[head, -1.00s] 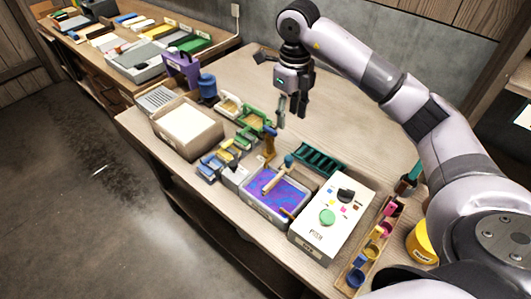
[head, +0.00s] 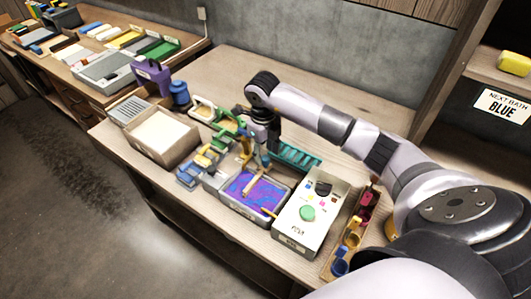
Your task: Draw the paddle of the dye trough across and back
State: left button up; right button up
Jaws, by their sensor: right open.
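The dye trough (head: 238,209) is a grey tray of swirled purple and blue dye on the bench, at the middle of the head view. The paddle (head: 250,187) is a light wooden piece lying over the dye at the trough's back left part. Its teal knob is hidden now behind or between my fingers. My right gripper (head: 262,158) is open and points down just above the paddle's far end. I cannot tell whether its fingers touch the paddle. My left gripper is not in view.
A white control box (head: 293,232) with a green button stands right of the trough. A teal rack (head: 296,158) is behind it. Blue and yellow stepped holders (head: 200,166) and a cream-filled box (head: 158,140) stand to the left.

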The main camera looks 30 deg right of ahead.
jog(key=shift+f, duration=1.15)
jog(key=shift+c, duration=0.5)
jog(key=shift+d, duration=0.1)
grip_shut()
